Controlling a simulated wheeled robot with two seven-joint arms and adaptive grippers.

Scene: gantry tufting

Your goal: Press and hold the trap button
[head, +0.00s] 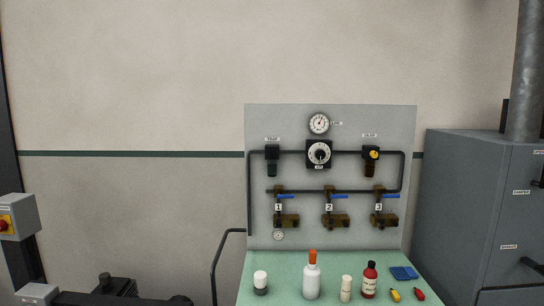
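A grey panel (340,120) stands upright at the back of the green table. On its left is a dark trap-like unit (272,160), hanging from the black pipe. The small label (272,139) above it is too small to read surely. I cannot make out a separate button on this unit. A similar unit with a yellow round face (371,154) hangs at the right of the panel.
Three blue-handled valves (338,197) sit low on the panel. Bottles, such as a white one (311,280), and small items stand on the green table (255,262). A grey cabinet (470,210) is right. A red button on yellow (4,225) is far left.

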